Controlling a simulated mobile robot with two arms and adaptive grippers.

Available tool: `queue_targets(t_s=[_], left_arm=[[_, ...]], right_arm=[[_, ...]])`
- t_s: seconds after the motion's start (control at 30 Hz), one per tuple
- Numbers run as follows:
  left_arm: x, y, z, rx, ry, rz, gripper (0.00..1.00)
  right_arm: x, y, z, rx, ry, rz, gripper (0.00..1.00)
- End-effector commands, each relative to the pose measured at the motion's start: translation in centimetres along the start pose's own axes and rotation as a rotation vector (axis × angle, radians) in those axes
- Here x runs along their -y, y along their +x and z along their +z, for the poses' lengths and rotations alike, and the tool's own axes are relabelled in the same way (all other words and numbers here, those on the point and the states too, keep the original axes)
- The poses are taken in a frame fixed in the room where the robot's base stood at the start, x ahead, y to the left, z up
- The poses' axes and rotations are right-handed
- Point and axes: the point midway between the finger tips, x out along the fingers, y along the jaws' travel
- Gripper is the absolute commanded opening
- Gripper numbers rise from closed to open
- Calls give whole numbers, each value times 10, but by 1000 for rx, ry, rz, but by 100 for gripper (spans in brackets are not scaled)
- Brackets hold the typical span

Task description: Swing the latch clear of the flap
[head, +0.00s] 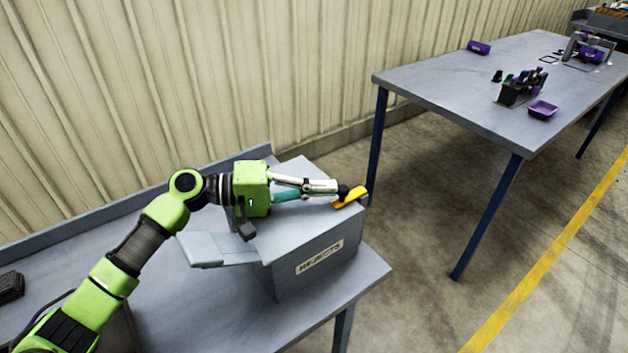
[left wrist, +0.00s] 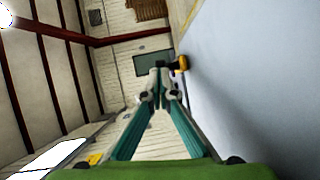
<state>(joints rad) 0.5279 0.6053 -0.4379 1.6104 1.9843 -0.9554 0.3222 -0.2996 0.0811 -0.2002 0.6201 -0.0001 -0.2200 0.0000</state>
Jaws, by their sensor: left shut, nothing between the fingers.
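The yellow latch (head: 351,197) sits at the top right edge of a grey box (head: 322,262) on the near bench. In the left wrist view the latch (left wrist: 183,63) is just right of the fingertips, against a grey surface. My left gripper (head: 343,191) reaches in from the left over the box. Its fingers are shut with nothing between them, and the tips are at the latch. The wrist view shows the closed tips (left wrist: 160,66) beside the latch; I cannot tell whether they touch. The arm hides part of the box top, and I cannot clearly make out the flap. My right gripper is not in view.
A grey chute-like plate (head: 217,249) juts from the box's left side. The near bench (head: 190,313) has a raised back edge along the wall. A second table (head: 440,86) at the right holds a purple tray (head: 543,109) and several other items. Open floor lies between.

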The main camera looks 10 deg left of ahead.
Motion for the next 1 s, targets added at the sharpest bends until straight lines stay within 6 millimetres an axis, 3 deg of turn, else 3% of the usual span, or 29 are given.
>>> queue_targets(t_s=[1.0], left_arm=[[-4, 12, 21, 7, 0, 2, 0]], right_arm=[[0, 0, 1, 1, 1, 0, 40]])
